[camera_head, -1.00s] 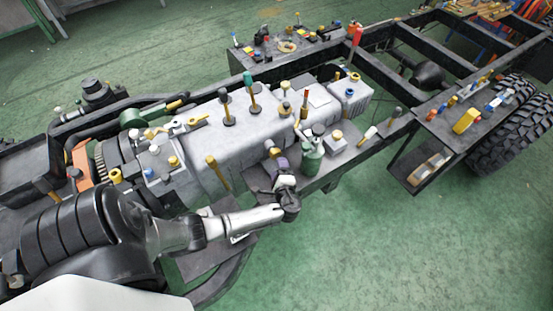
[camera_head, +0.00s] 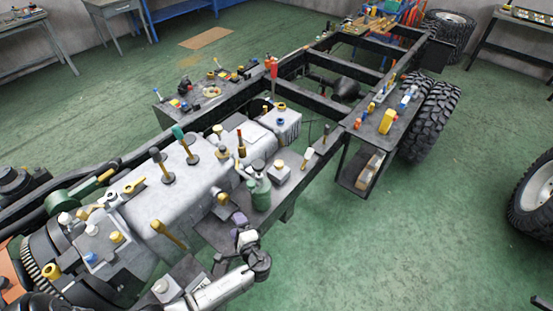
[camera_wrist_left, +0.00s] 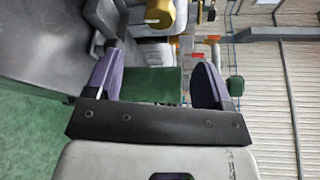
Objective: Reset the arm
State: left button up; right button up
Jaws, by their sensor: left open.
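My left gripper (camera_head: 239,220) is at the lower middle of the head view, with its purple fingers beside the near edge of the chassis shelf. In the left wrist view its two fingers (camera_wrist_left: 156,80) stand apart, so it is open. A green bottle (camera_head: 261,194) stands on the shelf just beyond the fingers. A green shape, likely this bottle, shows between the fingers in the left wrist view (camera_wrist_left: 150,85); I cannot tell whether they touch it. My right gripper is not in view.
The grey engine block (camera_head: 175,185) with several upright tools lies left of the gripper. A side shelf with a yellow object (camera_head: 387,121) and big tyres (camera_head: 432,118) stand farther right. The green floor (camera_head: 350,250) is open at the lower right.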

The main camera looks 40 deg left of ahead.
pick_arm(q)
jog(key=s+d+r+n+h, duration=0.1)
jog(key=d+r+n+h, duration=0.25)
jog(key=d+h, duration=0.35)
jog(key=s+d+r+n+h, duration=0.2)
jog(key=d+r+h, duration=0.3)
jog(key=d+h, duration=0.15)
jog(key=s+d+r+h, duration=0.2)
jog(key=s+d+r, duration=0.2)
jog(key=s, duration=0.3)
jog(key=s+f+g, duration=0.2)
jog(key=s+f, duration=0.3)
jog(key=s, duration=0.4)
notch_tip(320, 180, up, 26)
jog(key=p, duration=2.5)
jog(key=shift+p, duration=0.3)
